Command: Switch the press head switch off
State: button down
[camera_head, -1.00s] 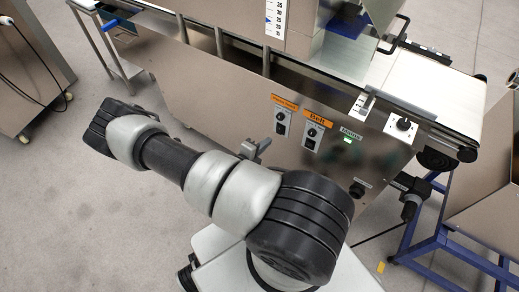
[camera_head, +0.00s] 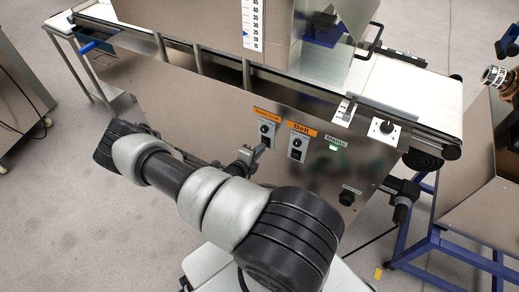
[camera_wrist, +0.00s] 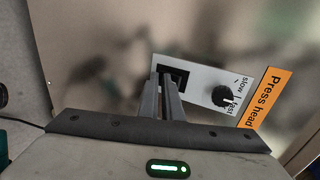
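The press head panel is a small light plate with a black knob (camera_wrist: 223,97) and a black rocker switch (camera_wrist: 178,76) in the wrist view. The orange "Press head" label (camera_wrist: 267,97) is beside it. In the head view the panel (camera_head: 267,130) sits on the machine's steel side below its orange label (camera_head: 267,115). My gripper (camera_wrist: 165,82) is shut, its two fingers close together, with nothing between them. Its tips are at the switch and cover part of it; I cannot tell whether they touch. In the head view my gripper (camera_head: 262,150) is at the panel's lower part.
The "Belt" panel (camera_head: 298,145) is just right of the press head panel. A green-lit "Mains" switch (camera_head: 333,148) is further right. A conveyor belt (camera_head: 415,90) runs along the top.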

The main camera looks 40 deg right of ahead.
jog(key=shift+w+d+f, duration=0.1)
jog(key=shift+d+f, duration=0.25)
jog(key=shift+f, duration=0.1)
jog(key=shift+d+r+p, duration=0.25)
jog(key=shift+r+p, duration=0.45)
jog(key=shift+p, duration=0.1)
jog(key=s+a+p, duration=0.1)
jog(key=s+a, duration=0.4)
jog(key=a, duration=0.9)
jog(key=shift+s+f, duration=0.2)
jog(key=shift+f, duration=0.1)
jog(key=shift+a, duration=0.1)
